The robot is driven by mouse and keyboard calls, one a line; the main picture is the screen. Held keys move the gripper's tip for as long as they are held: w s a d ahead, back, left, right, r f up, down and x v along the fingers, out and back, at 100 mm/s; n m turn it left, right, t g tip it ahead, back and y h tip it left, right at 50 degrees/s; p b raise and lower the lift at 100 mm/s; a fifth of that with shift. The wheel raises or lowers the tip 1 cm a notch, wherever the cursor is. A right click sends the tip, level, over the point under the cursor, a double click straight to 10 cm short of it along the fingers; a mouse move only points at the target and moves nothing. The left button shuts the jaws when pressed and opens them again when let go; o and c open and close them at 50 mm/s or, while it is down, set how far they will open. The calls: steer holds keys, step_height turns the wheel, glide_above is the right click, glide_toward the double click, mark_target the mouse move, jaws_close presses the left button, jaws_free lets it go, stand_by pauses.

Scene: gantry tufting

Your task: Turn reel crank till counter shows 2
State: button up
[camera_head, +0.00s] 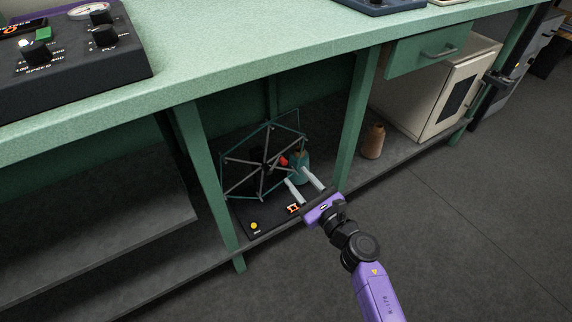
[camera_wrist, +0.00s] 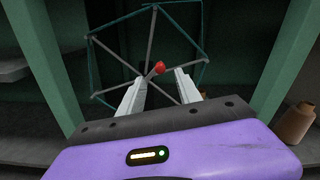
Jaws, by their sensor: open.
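The reel (camera_head: 250,168) is a wheel of grey spokes inside a thin green hexagonal rim, standing on a black base on the shelf below the green bench. Its crank ends in a red knob (camera_head: 283,161) near the hub. The counter (camera_head: 293,208) is a small orange-lit display on the base; its digit is too small to read surely. My gripper (camera_head: 303,180) is open and points at the reel from the front right. In the wrist view the red knob (camera_wrist: 159,68) shows between and just beyond the two pale fingers, with nothing visibly gripped.
A yellow button (camera_head: 254,226) sits at the base's front left. A green bottle-like object (camera_head: 301,165) stands behind my fingers. A green leg (camera_head: 353,140) is close on the right. A brown cone (camera_head: 373,142) and a cream cabinet (camera_head: 430,98) stand beyond it.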

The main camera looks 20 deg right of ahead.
mark_target(285, 164)
steer(key=shift+b+x, duration=0.95)
steer(key=shift+x, duration=2.65)
jaws_close()
